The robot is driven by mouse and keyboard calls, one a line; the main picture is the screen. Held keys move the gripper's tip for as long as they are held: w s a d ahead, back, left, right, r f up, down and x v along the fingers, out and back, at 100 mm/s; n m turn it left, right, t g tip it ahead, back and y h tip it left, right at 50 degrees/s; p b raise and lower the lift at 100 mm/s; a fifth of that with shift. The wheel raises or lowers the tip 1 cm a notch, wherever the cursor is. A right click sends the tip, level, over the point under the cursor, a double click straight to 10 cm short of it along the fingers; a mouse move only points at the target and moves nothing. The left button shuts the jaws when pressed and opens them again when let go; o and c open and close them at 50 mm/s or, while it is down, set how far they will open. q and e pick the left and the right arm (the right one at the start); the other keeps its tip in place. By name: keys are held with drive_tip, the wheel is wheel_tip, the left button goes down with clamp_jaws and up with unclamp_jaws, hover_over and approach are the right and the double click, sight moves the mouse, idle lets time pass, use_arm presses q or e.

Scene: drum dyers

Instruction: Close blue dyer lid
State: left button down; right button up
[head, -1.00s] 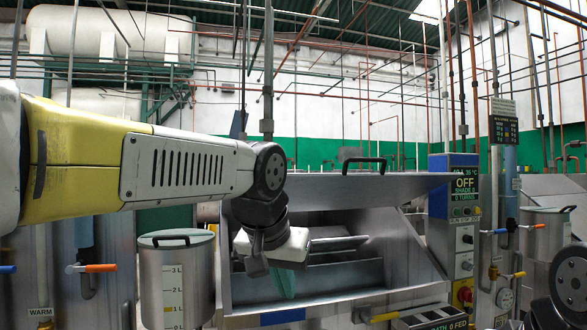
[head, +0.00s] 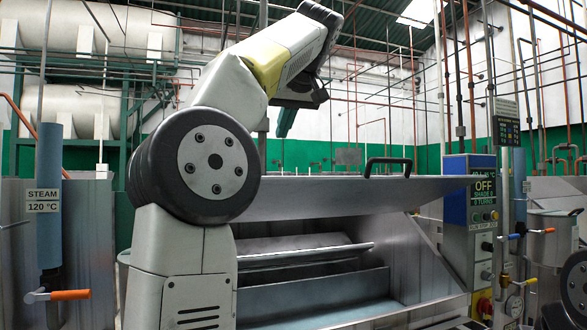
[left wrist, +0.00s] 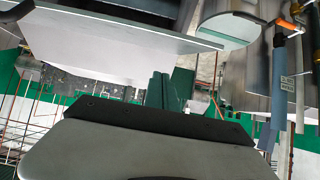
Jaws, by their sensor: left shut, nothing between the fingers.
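The dyer lid (head: 340,198) is a flat grey metal panel with a black bar handle (head: 388,166) on top. It stands open, nearly level, above the dark opening of the steel dyer (head: 425,262). My left arm rises in front of the dyer and hides its left side. My left gripper (head: 287,122), with green fingers, is above the lid's left part, apart from it and shut on nothing. Its fingers also show in the left wrist view (left wrist: 160,92), near a pale metal panel (left wrist: 85,45) that looks like the lid. My right gripper is out of view.
A control box with a blue top (head: 470,185), reading OFF, stands right of the lid. A steam pipe with an orange-handled valve (head: 68,295) is at left. Thin vertical pipes (head: 448,90) rise at right. There is open air above the lid.

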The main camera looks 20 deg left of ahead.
use_arm(q)
hover_over(276, 177)
drive_tip(key=w, duration=0.1)
drive_tip(key=f, duration=0.3)
drive_tip(key=a+f, duration=0.1)
drive_tip(key=f, duration=0.1)
drive_tip(key=shift+f, duration=0.2)
drive_tip(key=shift+s+d+f, duration=0.15)
drive_tip(key=shift+d+f, duration=0.05)
drive_tip(key=shift+f, duration=0.4)
drive_tip(key=shift+s+d+f, duration=0.1)
drive_tip(key=shift+d+f, duration=0.05)
drive_tip(key=shift+f, duration=0.45)
drive_tip(key=shift+s+d+f, duration=0.15)
drive_tip(key=shift+f, duration=0.55)
